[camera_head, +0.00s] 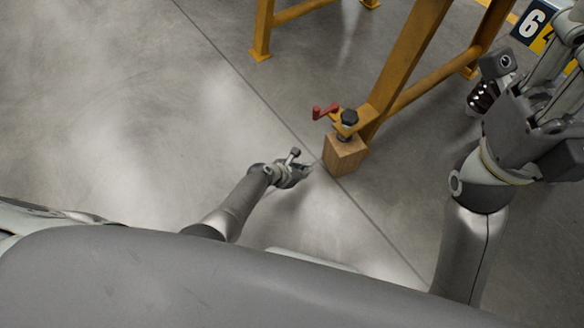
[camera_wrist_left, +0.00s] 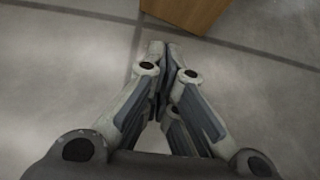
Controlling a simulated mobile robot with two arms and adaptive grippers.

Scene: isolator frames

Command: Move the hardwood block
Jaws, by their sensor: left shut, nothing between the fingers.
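The hardwood block (camera_head: 344,155) is a brown wooden cube on the floor under the foot of an orange frame leg. A dark bolt head and a red crank handle (camera_head: 325,111) sit just above it. My left gripper (camera_head: 308,171) is shut and empty, low over the floor, just left of the block and apart from it. In the left wrist view the closed fingertips (camera_wrist_left: 164,48) point toward the block (camera_wrist_left: 187,10), which is cut off by the top edge. My right arm (camera_head: 490,170) shows at the right; its fingertips are not clear.
The orange steel frame (camera_head: 405,55) rises above and behind the block, with another foot (camera_head: 261,54) at the back. A black and yellow sign (camera_head: 533,22) with a 6 is at the upper right. The grey floor (camera_head: 120,120) on the left is clear.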

